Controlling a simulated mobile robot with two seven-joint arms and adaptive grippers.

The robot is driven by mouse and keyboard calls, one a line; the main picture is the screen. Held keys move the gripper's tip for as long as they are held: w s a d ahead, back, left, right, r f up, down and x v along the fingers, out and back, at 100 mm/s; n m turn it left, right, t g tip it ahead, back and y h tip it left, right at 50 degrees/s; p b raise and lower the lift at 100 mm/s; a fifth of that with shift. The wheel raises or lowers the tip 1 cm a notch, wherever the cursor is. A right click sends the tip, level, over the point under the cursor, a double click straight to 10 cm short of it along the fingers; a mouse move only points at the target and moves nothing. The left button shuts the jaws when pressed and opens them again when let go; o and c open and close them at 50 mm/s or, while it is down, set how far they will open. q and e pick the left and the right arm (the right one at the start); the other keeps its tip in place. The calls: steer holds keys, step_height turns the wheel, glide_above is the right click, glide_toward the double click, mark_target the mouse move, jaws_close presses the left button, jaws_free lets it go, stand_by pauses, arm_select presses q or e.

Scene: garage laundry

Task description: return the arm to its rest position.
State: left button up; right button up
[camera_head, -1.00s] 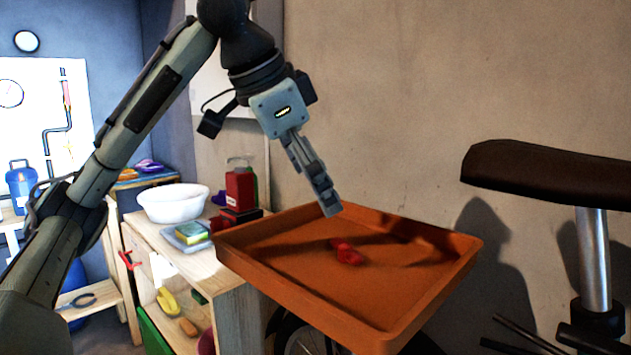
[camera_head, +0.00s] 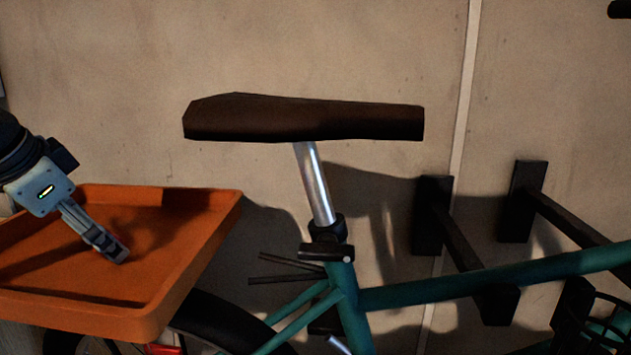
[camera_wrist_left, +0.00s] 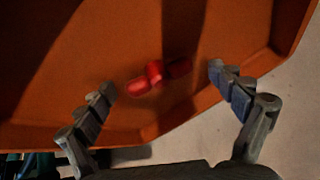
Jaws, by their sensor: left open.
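My left arm comes in at the left edge of the head view. Its gripper (camera_head: 118,254) hangs over the orange tray (camera_head: 215,222). In the left wrist view the two fingers of the gripper (camera_wrist_left: 162,88) stand wide apart with nothing between them. A small red object (camera_wrist_left: 154,73) lies on the tray (camera_wrist_left: 233,35) beyond the fingertips, apart from them. In the head view now the red object does not show. My right gripper is in neither view.
A bicycle with a teal frame (camera_head: 450,287) and a brown saddle (camera_head: 300,118) stands right of the tray. Black wall brackets (camera_head: 432,215) stick out behind it. A beige wall (camera_head: 330,45) closes the back.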

arm_select(q)
steer(key=shift+r, duration=0.45)
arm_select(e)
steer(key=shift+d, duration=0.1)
arm_select(q)
steer(key=shift+f, duration=0.1)
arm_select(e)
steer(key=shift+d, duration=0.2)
